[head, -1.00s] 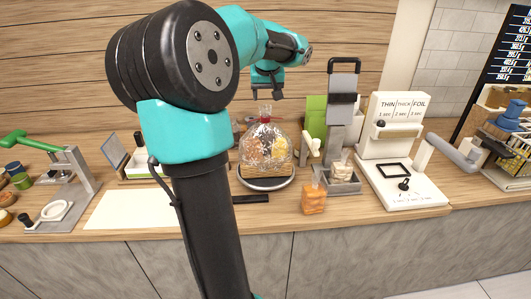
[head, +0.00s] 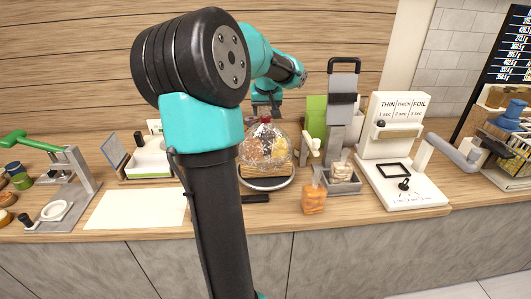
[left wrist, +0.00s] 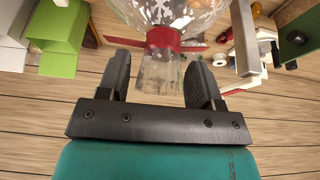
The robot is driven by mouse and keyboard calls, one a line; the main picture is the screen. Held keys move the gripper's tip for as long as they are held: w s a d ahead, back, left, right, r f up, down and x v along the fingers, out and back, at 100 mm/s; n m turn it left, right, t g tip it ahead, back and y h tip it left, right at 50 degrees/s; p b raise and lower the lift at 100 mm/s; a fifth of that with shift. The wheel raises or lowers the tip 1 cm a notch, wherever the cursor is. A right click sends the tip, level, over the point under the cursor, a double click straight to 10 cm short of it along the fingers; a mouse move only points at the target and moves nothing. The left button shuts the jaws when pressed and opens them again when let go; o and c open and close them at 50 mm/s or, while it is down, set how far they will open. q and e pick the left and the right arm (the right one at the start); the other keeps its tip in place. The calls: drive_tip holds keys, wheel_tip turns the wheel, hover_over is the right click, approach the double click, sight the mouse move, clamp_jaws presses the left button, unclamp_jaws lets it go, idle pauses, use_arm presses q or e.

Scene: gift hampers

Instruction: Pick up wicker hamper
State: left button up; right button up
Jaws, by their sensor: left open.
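The wicker hamper (head: 265,170) sits upright on a round turntable (head: 268,184), wrapped in clear film that is gathered at the top and tied with a red ribbon. Its wicker base and bagged goods show through the film. My left gripper (head: 264,112) hangs just above the tied top. In the left wrist view the open fingers (left wrist: 157,72) stand on either side of the gathered film neck (left wrist: 158,74), with the red ribbon (left wrist: 165,38) just beyond the fingertips. I cannot tell whether the fingers touch the film. My right gripper is not in view.
A sealing machine (head: 400,145) stands at the right, with an orange bag (head: 313,198) near the front edge. A grey press stand (head: 341,110) and a green box (head: 316,115) are close to the hamper's right. A cream sheet (head: 138,209) lies at the left.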

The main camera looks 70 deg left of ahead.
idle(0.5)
use_arm(q)
clamp_jaws()
idle(0.3)
idle(1.0)
